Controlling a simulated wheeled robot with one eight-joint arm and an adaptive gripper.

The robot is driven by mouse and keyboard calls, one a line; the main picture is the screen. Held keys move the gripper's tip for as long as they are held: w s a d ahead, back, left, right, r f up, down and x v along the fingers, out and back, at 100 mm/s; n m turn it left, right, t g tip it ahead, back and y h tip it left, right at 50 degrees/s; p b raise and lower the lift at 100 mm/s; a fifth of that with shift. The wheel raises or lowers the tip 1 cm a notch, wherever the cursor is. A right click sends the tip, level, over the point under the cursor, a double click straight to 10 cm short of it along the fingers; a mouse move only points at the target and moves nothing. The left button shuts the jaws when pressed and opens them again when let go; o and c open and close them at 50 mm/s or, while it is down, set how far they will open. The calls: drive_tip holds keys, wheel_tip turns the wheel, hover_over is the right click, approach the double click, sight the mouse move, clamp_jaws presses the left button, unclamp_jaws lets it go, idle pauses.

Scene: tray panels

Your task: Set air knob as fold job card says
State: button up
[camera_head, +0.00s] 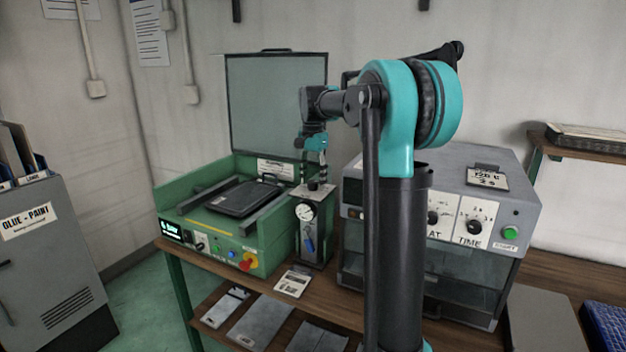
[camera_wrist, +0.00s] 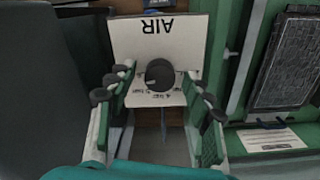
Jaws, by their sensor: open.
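The air knob (camera_wrist: 160,75) is a dark round knob on a white plate marked AIR (camera_wrist: 158,38), upside down in the wrist view. A pale pointer mark shows on it; the scale labels beside it are too small to read. My gripper (camera_wrist: 157,86) is open, its fingers on either side of the knob, apart from it. In the head view my gripper (camera_head: 312,172) points down just above the grey air unit (camera_head: 311,240), which has a round gauge (camera_head: 305,212).
A green press (camera_head: 210,205) with raised lid stands left of the air unit; its display (camera_head: 170,230) seems to read 6 bar. A grey oven (camera_head: 440,170) with dials and a card (camera_head: 487,178) stands right. A grey GLUE - PAINT cabinet (camera_head: 40,260) is far left.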

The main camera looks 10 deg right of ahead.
sight(313, 181)
drive_tip(key=shift+r, duration=0.1)
wheel_tip(313, 181, up, 12)
idle(0.5)
